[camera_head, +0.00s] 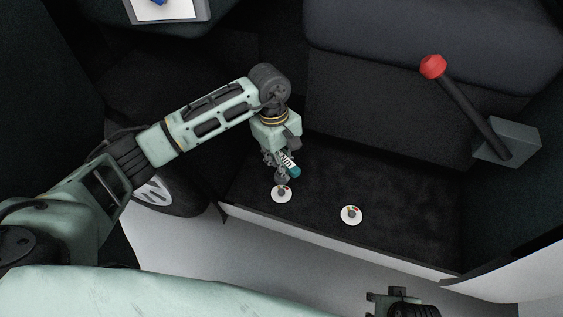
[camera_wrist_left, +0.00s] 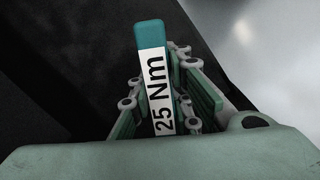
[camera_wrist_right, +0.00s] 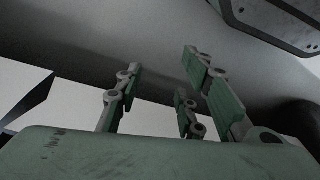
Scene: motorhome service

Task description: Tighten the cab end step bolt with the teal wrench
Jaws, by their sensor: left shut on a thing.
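The teal wrench (camera_head: 294,170) is in my left gripper (camera_head: 279,160), low over the dark step. In the left wrist view the wrench (camera_wrist_left: 151,32) shows a teal end and a white label reading "25 Nm", between the fingers. Its dark lower end is just above or touching the bolt on the left white disc (camera_head: 280,197); contact cannot be told. A second white disc with a bolt (camera_head: 351,215) sits to the right on the step. Which one is the cab end bolt is not marked. My right gripper (camera_wrist_right: 162,75) is open and empty, away from the step.
The dark step (camera_head: 400,225) has a pale front edge. A lever with a red knob (camera_head: 433,67) rises at the right from a grey block (camera_head: 507,142). A dark seat (camera_head: 430,40) is behind. A wheel (camera_head: 160,192) is at the left, and a white tray (camera_head: 180,12) at the top.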

